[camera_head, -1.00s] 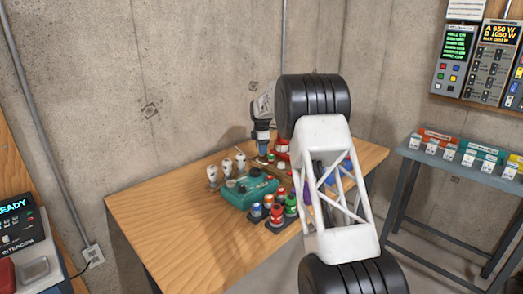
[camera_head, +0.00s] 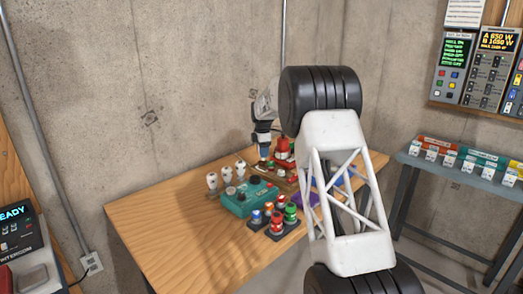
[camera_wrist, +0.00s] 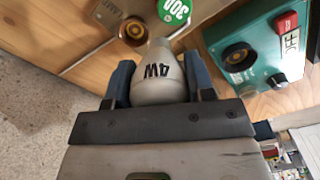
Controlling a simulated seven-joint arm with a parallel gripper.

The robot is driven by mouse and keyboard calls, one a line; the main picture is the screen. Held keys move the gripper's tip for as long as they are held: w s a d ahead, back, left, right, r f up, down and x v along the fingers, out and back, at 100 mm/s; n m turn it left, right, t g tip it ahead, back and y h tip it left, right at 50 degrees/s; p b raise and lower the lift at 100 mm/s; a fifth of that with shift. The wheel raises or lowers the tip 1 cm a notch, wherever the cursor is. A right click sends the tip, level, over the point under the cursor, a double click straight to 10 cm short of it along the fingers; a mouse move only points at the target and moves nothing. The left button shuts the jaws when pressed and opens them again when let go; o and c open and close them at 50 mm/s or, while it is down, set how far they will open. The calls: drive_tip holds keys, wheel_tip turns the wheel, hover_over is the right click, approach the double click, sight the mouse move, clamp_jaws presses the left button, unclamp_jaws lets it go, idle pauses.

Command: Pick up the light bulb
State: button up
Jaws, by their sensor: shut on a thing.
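My gripper (camera_head: 263,150) is over the back part of the wooden table in the head view. In the wrist view, its two blue fingers (camera_wrist: 157,68) are shut on a whitish light bulb (camera_wrist: 157,88) marked 4W, one finger on each side. The bulb's narrow end points away from the palm, near a dark round spot on a plate; I cannot tell whether it touches anything there. The held bulb is too small to make out in the head view. Several other pale bulbs (camera_head: 227,174) stand left of my gripper, behind a teal box.
The teal box (camera_head: 238,207) with knobs and a switch is close to my gripper. A dark tray of coloured caps (camera_head: 277,226) stands in front. A red object (camera_head: 283,149) is just right of the fingers. The table's left part (camera_head: 165,225) is clear.

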drive_tip(key=s+d+r, duration=0.1)
drive_tip(key=s+d, duration=0.1)
drive_tip(key=s, duration=1)
drive_tip(key=shift+s+r, duration=0.15)
drive_tip(key=shift+s, duration=0.1)
drive_tip(key=shift+d, duration=0.15)
idle(0.4)
drive_tip(key=s+d, duration=0.4)
drive_tip(key=d, duration=0.4)
drive_tip(key=s+d, duration=0.4)
drive_tip(key=d, duration=0.5)
drive_tip(key=shift+r, duration=0.45)
drive_tip(key=shift+f, duration=0.15)
drive_tip(key=shift+f, duration=2.85)
